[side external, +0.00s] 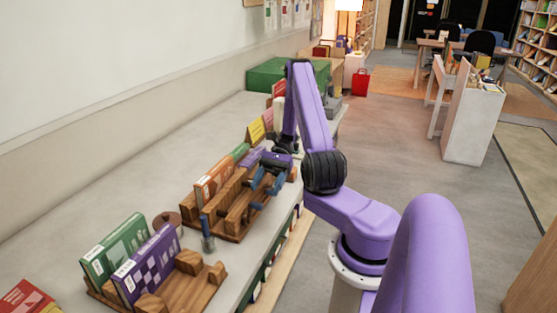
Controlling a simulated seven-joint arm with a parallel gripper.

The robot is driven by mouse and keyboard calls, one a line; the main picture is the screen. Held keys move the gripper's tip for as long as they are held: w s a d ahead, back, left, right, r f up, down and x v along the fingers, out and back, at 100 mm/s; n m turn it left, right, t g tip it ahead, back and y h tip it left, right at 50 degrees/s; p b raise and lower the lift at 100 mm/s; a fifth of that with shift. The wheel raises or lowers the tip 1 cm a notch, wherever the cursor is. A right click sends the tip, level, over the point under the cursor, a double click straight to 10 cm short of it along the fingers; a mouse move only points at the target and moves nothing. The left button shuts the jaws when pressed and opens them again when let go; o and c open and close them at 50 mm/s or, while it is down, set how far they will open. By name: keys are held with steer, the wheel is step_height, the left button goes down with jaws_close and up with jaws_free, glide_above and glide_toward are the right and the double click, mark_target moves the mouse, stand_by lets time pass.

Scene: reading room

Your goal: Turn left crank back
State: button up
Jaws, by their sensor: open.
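A wooden book holder (232,226) stands on the long counter, with an orange book (213,181) and a green one in it. A blue-grey upright handle (207,238), which looks like a crank grip, stands at its near left end. A brown round piece (167,219) lies farther left, partly hidden behind a purple book. I cannot tell whether these two parts belong to one crank. My gripper (265,190) has blue fingers, open, over the right part of the holder. It is apart from the blue-grey handle, and nothing shows held in it.
A second wooden holder (186,291) at the front carries a green book (112,245) and a purple checkered book (146,264). A red book (27,299) lies at the lower left. A yellow card (256,131) and a green box (268,74) are farther back. The wall-side counter is clear.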

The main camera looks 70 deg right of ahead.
steer(key=v, duration=1.2)
steer(key=shift+d, duration=0.1)
